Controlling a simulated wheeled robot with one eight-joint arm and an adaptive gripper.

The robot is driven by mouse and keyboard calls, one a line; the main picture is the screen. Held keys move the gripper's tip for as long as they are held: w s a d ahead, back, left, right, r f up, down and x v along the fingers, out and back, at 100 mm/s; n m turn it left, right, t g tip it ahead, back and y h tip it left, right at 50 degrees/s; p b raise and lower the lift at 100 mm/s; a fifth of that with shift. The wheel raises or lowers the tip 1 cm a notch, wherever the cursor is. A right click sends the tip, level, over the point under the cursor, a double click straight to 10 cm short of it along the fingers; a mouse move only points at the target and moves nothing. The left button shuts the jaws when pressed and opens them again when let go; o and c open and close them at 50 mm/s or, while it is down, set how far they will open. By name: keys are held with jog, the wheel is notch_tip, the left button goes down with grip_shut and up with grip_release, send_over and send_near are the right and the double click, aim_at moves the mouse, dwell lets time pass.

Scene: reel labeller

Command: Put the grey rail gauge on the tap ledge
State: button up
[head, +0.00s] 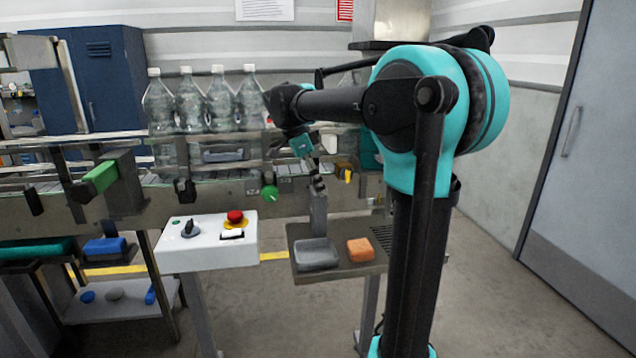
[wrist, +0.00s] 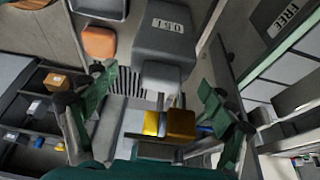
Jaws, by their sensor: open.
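A grey stepped block (wrist: 165,45) with a lettered label, which looks like the rail gauge, lies ahead of my open fingers in the wrist view. An upright grey piece (head: 318,214) below my gripper in the head view may be the same thing. My gripper (head: 314,172) is over the back of a small metal ledge (head: 340,279) with a slotted grille; I cannot tell for sure that this is the tap ledge. In the wrist view my gripper (wrist: 155,118) is open, with yellow and brown blocks (wrist: 181,124) showing between its fingers.
A grey dish (head: 317,254) and an orange block (head: 360,249) occupy the ledge's front. A white control box (head: 208,242) with a red button stands left. The conveyor (head: 60,212) with clear bottles (head: 190,102) runs behind. Open floor lies in front.

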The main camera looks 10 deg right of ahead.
jog(key=shift+r, duration=0.15)
jog(key=v, duration=1.2)
